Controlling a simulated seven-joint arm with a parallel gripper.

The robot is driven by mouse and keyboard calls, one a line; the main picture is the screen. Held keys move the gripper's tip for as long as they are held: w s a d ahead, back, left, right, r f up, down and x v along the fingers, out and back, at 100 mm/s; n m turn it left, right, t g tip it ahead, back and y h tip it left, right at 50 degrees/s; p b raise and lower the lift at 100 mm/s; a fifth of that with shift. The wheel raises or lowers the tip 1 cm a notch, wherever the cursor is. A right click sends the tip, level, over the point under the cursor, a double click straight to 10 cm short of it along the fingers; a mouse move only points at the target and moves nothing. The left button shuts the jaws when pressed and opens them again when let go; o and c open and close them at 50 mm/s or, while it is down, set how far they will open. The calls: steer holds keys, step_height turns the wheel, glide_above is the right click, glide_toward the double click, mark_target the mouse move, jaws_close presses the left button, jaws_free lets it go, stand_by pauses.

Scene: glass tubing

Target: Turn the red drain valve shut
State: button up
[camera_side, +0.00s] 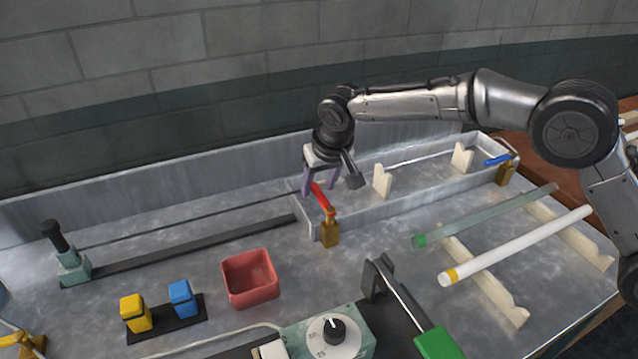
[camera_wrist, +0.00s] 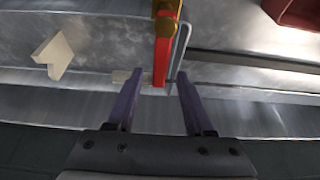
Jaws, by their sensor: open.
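The red drain valve handle (camera_side: 322,197) is a long red lever on a brass valve body (camera_side: 328,233) at the near left end of the metal trough. In the wrist view the red lever (camera_wrist: 162,55) runs up to the brass pivot (camera_wrist: 167,8) at the top edge. My gripper (camera_side: 318,190) is open, with purple fingers pointing down by the lever's far end. In the wrist view the gripper (camera_wrist: 157,82) has its fingertips on either side of the lever's end, with a gap on each side. Whether the fingers touch the lever cannot be told.
The trough (camera_side: 420,205) holds cream supports (camera_side: 382,181). A blue-handled valve (camera_side: 497,160) is at its far right end. A red bin (camera_side: 249,279) stands front left. Two tubes (camera_side: 515,245) lie on cream racks at right. A thin bent rod (camera_wrist: 182,50) runs beside the lever.

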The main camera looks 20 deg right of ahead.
steer(key=shift+f, duration=0.1)
jaws_close()
stand_by(1.4)
